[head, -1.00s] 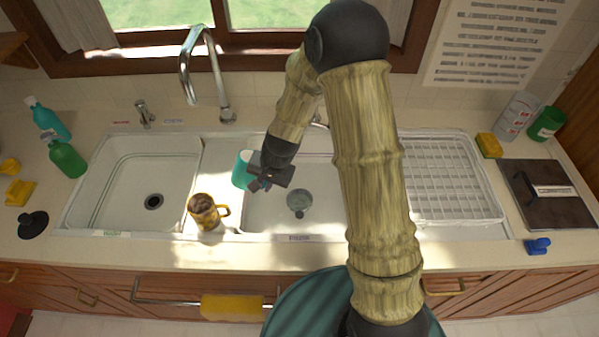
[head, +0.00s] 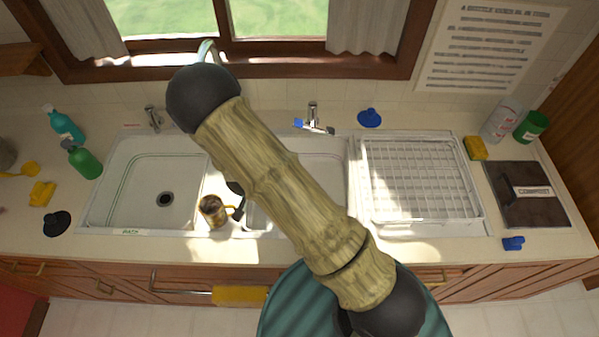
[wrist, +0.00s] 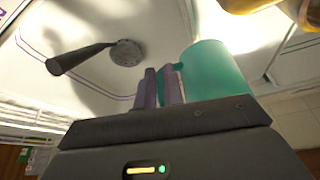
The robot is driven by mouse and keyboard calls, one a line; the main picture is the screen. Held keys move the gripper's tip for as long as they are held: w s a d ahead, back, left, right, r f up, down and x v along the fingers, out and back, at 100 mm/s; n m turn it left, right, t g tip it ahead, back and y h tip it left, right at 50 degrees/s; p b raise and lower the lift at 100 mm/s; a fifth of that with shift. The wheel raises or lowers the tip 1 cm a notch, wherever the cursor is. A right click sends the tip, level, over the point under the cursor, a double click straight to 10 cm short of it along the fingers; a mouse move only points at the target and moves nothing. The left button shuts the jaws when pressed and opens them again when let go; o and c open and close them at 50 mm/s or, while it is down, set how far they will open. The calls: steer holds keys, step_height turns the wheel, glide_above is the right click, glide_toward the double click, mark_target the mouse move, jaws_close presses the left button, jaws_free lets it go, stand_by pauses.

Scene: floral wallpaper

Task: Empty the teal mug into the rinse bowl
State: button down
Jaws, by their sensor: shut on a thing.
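The teal mug (wrist: 215,72) shows in the wrist view, right beside my gripper (wrist: 164,87). The fingers are shut on its handle side. Its mouth and contents are out of sight, and I cannot tell its exact tilt. In the head view my arm hides the mug and most of the gripper. The rinse bowl seems to be the middle white basin (head: 333,172), partly covered by my arm. A white basin floor with a round metal drain (wrist: 127,52) lies beyond the fingers in the wrist view.
A brown-yellow mug (head: 212,210) stands on the divider by the left basin (head: 130,195), close to my gripper, and shows in the wrist view (wrist: 250,4). A drying rack (head: 415,180) is at right.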

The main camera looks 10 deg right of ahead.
steer(key=shift+r, duration=0.1)
step_height(320, 180, up, 5)
steer(key=p, duration=0.4)
stand_by(0.4)
stand_by(0.4)
steer(key=w+d+f+n+b, duration=0.1)
steer(key=d+f+n+b, duration=0.1)
steer(key=d, duration=0.6)
steer(key=w+d+f+n+y+b, duration=0.1)
steer(key=d+f+b, duration=0.3)
steer(key=d, duration=0.5)
step_height(320, 180, down, 2)
steer(key=shift+w+f+n+y+b, duration=0.15)
steer(key=shift+n+y+b, duration=0.15)
steer(key=shift+n, duration=0.4)
